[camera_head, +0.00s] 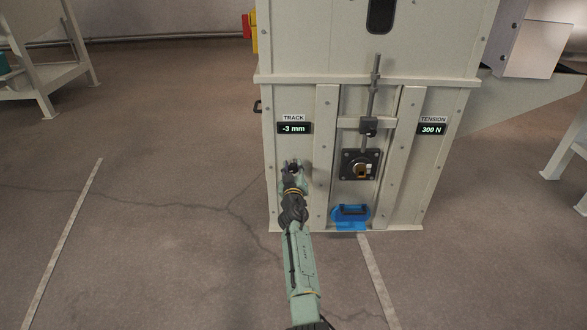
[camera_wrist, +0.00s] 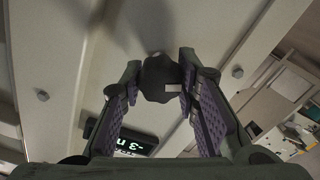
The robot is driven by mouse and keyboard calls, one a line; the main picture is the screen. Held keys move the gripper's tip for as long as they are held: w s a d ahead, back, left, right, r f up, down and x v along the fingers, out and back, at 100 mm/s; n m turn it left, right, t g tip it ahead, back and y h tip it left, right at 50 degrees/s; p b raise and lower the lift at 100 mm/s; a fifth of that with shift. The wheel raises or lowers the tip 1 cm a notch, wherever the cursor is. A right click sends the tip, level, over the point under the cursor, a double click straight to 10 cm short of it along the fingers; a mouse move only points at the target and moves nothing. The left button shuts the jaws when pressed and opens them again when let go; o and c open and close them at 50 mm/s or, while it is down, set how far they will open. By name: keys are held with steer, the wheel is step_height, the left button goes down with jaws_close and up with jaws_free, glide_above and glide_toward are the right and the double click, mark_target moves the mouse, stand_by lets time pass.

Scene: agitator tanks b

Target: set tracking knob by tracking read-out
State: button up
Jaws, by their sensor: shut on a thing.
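The tracking knob (camera_wrist: 160,80) is a dark lobed knob with a pale mark on its lower right edge. In the wrist view it sits between the two purple-padded fingers of my gripper (camera_wrist: 160,88), which are shut on it. In the head view my gripper (camera_head: 292,166) is at the left panel of the pale cabinet, below the tracking read-out, and hides the knob. The tracking read-out (camera_head: 294,128) shows -3 mm under a TRACK label. The read-out also shows tilted in the wrist view (camera_wrist: 130,141).
The tension read-out (camera_head: 432,129) shows 300 N on the right panel. Between the panels are a vertical threaded rod (camera_head: 374,85), a black square fitting (camera_head: 360,165) and a blue part (camera_head: 350,216) at the bottom. A pale frame (camera_head: 45,75) stands at left. The floor at left is clear.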

steer(key=n, duration=0.6)
steer(key=shift+n, duration=0.3)
steer(key=n, duration=0.6)
steer(key=shift+a, duration=0.1)
stand_by(0.3)
steer(key=o, duration=1.2)
steer(key=shift+f, duration=0.15)
